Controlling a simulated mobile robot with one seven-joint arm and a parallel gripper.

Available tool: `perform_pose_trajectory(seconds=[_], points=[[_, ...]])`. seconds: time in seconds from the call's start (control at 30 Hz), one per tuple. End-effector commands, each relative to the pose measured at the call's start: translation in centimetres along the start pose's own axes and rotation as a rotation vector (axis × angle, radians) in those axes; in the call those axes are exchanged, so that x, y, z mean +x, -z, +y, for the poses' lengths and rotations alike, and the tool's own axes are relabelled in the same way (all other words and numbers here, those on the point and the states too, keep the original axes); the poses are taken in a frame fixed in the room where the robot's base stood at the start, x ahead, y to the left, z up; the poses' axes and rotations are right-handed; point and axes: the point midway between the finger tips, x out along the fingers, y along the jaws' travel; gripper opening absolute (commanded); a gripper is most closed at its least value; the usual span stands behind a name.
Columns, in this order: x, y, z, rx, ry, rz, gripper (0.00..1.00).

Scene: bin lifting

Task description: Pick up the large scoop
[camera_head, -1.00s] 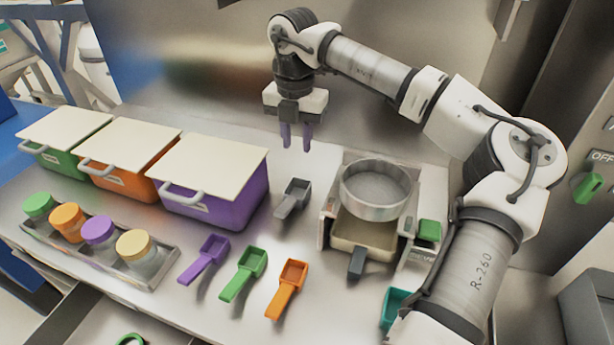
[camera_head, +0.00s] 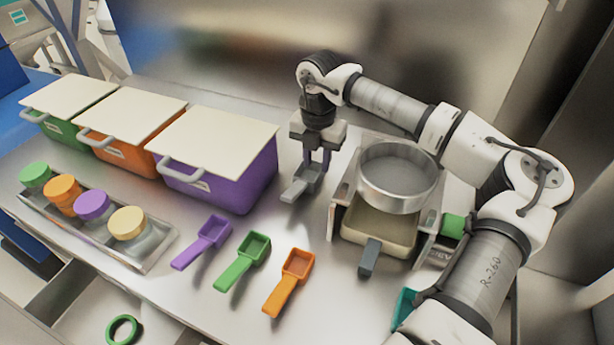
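The grey scoop (camera_head: 301,184) lies on the steel counter between the purple bin and the sieve stand, its handle toward the front left. It looks like the large scoop. My gripper (camera_head: 317,162) is directly over the bowl end of this scoop, pointing down. Smaller-looking purple (camera_head: 203,242), green (camera_head: 243,261) and orange (camera_head: 290,282) scoops lie in a row in front.
A purple bin (camera_head: 232,185), an orange bin (camera_head: 122,152) and a green bin (camera_head: 58,130) with pale lids stand on the left. A rack of lidded jars (camera_head: 150,255) is in front of them. A round sieve (camera_head: 396,193) on a stand is close on my gripper's right.

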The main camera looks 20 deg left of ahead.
Motion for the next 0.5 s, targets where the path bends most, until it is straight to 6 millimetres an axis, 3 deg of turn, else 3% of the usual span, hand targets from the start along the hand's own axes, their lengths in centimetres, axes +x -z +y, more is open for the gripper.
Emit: perform_pose_trajectory(seconds=[0.3,0.5], points=[[4.0,0.5,-0.5,0.000,0.000,0.003,0.29],[5.1,0.4,-0.5,0.000,0.000,0.000,0.29]])
